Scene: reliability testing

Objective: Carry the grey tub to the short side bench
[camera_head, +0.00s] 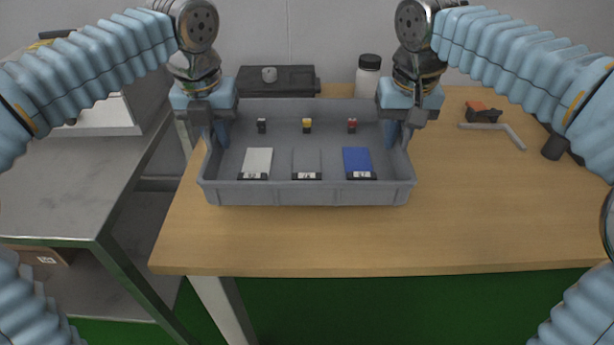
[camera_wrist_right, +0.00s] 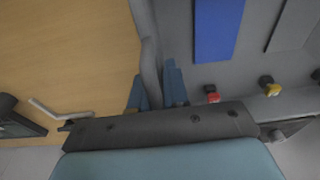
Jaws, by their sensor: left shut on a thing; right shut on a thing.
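The grey tub (camera_head: 310,194) is at the left part of the wooden table. I cannot tell whether it rests on the top or hangs just above it. Inside lie a light grey card-like box (camera_head: 257,162), a darker grey one (camera_head: 307,163) and a blue one (camera_head: 358,161), with three small pieces with black, yellow and red tops behind them. My left gripper (camera_head: 217,135) is shut on the tub's left wall. My right gripper (camera_head: 397,133) is shut on its right wall; the right wrist view shows the wall (camera_wrist_right: 148,50) between its fingers. The short side bench (camera_head: 62,190) stands at the left.
The wooden table (camera_head: 480,220) has free room at the front and right. A black case (camera_head: 277,80) and a white jar (camera_head: 368,77) stand behind the tub. An orange-black tool (camera_head: 482,112) and hex key (camera_head: 497,128) lie right. A white object (camera_head: 100,115) occupies the bench's back; its front is clear.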

